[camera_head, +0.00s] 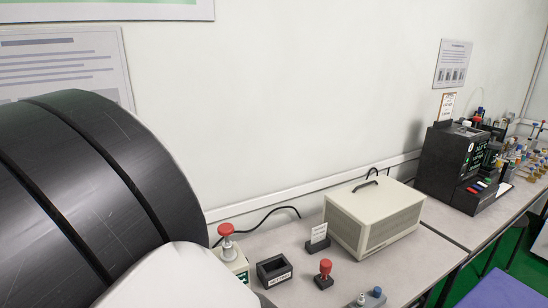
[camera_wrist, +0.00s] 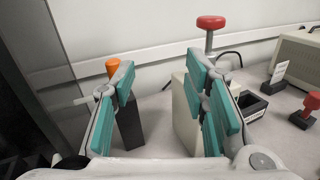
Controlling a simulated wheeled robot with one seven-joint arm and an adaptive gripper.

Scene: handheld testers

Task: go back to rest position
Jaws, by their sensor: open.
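My gripper (camera_wrist: 165,105) is open in the wrist view, its two teal-padded fingers spread wide with nothing between them. Behind the left finger stands a dark block (camera_wrist: 131,124), and an orange knob (camera_wrist: 113,67) shows above that finger. Behind the right finger stands a pale box (camera_wrist: 184,110) with a red-topped grey post (camera_wrist: 210,24). In the head view, my arm covers the left side and my gripper cannot be made out. The red-topped post (camera_head: 226,232) also shows there, just right of my arm.
On the bench are a small black open box (camera_head: 274,270), a red-knobbed stamp (camera_head: 325,270), a sign holder (camera_head: 318,240) and a beige instrument case (camera_head: 374,218). A black device (camera_head: 450,165) and several small items stand farther right. The wall runs close behind the bench.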

